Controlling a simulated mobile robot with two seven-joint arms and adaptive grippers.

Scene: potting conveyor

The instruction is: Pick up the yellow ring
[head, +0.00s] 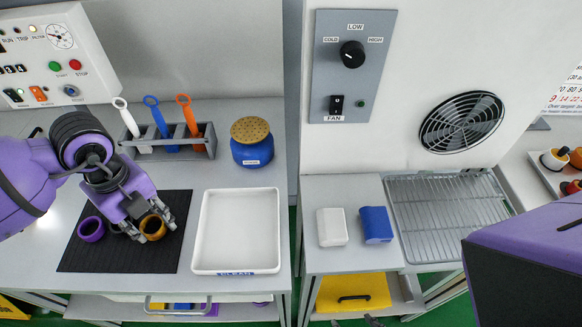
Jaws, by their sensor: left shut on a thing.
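The yellow ring (153,228) is an amber-yellow, open-topped ring over the right part of the black mat (150,262). My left gripper (148,222) reaches down over the mat, shut on the yellow ring, with its fingers at the ring's sides. I cannot tell whether the ring is clear of the mat. A purple ring (91,229) sits on the mat just left of my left gripper. Of my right gripper (356,321), only what look like dark fingertips show at the bottom edge.
A white tray (239,265) stands right of the mat. Behind are a grey rack (208,147) of coloured-handled tools and a blue jar (252,150). Across a gap, a white block (332,227), a blue block (376,225) and a wire rack (450,215) sit on another bench.

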